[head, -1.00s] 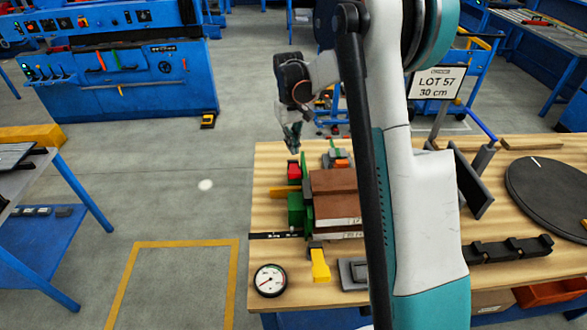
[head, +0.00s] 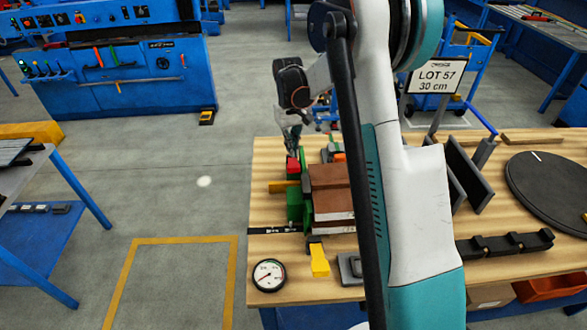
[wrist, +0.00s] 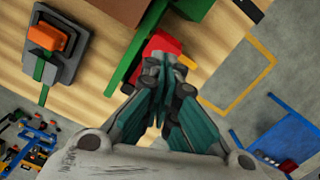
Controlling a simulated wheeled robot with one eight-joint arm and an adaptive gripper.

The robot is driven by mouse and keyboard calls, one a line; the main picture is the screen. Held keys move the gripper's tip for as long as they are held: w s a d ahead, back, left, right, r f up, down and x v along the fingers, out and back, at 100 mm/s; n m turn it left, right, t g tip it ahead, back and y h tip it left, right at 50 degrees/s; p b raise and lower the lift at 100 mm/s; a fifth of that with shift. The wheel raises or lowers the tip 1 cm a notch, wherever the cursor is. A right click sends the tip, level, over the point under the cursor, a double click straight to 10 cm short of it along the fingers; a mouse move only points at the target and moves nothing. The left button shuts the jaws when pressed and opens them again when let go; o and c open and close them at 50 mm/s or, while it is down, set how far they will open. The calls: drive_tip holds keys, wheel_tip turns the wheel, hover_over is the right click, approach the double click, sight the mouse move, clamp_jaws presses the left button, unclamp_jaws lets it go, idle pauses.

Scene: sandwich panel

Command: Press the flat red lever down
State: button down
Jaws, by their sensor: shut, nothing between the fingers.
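The flat red lever (head: 292,165) is at the far left part of the wooden bench, beside a green frame. In the wrist view the red lever (wrist: 162,43) lies just beyond the fingertips, which hide part of it. My gripper (head: 292,150) is shut and empty, pointing down right at the lever's far end. Its fingertips also show together in the wrist view (wrist: 163,66). I cannot tell whether they touch the lever. The lever's tilt is not clear.
Brown blocks (head: 333,202) sit beside the green part (head: 294,205). A yellow lever (head: 319,260), a dial gauge (head: 268,275) and an orange lever on a grey base (wrist: 47,38) are nearby. A black turntable (head: 548,185) stands right. Floor left of the bench is open.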

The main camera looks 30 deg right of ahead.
sight(292, 165)
drive_tip(key=shift+s+f+b, duration=0.2)
drive_tip(key=shift+f+b, duration=0.55)
drive_tip(key=shift+f, duration=1.2)
wheel_tip(292, 165, down, 4)
drive_tip(key=b, duration=0.3)
drive_tip(key=shift+f, duration=0.25)
drive_tip(key=shift+w+r, duration=0.15)
drive_tip(key=shift+r, duration=0.1)
drive_tip(key=shift+w+r, duration=0.25)
drive_tip(key=shift+w, duration=0.5)
drive_tip(key=shift+w+r, duration=0.2)
drive_tip(key=shift+w, duration=0.5)
drive_tip(key=shift+r, duration=0.1)
wheel_tip(292, 165, up, 12)
drive_tip(key=w, duration=0.1)
